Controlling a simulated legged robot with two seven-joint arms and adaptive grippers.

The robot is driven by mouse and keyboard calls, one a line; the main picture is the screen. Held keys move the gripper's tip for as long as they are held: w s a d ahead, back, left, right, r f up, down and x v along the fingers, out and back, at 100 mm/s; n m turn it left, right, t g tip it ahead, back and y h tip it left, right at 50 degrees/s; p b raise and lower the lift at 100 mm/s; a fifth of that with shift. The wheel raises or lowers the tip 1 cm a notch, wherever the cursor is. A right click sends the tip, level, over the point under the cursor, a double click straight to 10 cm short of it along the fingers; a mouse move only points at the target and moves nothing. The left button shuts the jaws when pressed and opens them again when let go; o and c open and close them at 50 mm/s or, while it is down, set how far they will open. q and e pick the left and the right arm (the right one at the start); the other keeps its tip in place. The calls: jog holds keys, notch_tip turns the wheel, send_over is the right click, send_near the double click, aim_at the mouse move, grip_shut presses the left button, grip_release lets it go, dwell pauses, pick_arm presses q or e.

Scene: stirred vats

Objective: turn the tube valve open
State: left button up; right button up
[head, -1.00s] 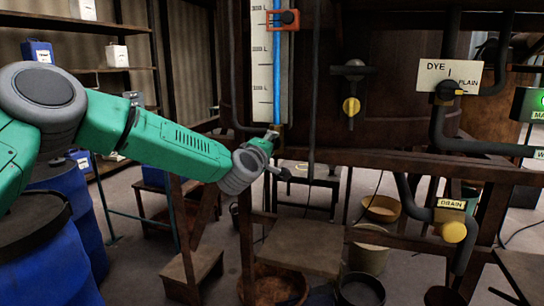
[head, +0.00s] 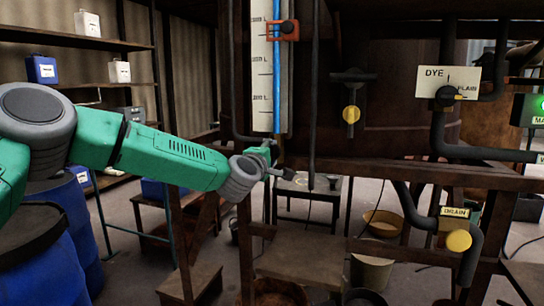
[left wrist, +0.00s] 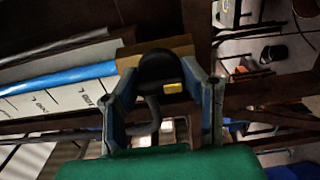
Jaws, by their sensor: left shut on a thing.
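The sight tube (head: 277,70) stands in front of a white scale and shows a blue column. It also shows in the left wrist view (left wrist: 75,76), at the left. The tube valve has a black rounded handle (left wrist: 157,68) with a yellow mark. My left gripper (left wrist: 160,72) has its fingers on both sides of this handle and is shut on it. In the head view my left gripper (head: 268,155) is at the foot of the tube and hides most of the valve. My right gripper is not in view.
A red slider (head: 285,29) sits on the scale. Right of it are a yellow-tipped valve (head: 351,114), the DYE/PLAIN selector (head: 447,94) and the DRAIN valve (head: 458,240). Dark frame beams (head: 400,172) run below the vat. Blue drums (head: 65,230) stand at the left.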

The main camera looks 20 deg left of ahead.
pick_arm(q)
jog(key=o, duration=1.1)
jog(key=shift+s+f, duration=0.1)
jog(key=shift+f, duration=0.45)
jog(key=shift+o, duration=0.3)
jog(key=shift+a+r, duration=0.1)
jog(key=shift+r, duration=0.2)
jog(key=s, duration=1.2)
jog(key=shift+a, duration=0.25)
jog(key=shift+f, duration=0.2)
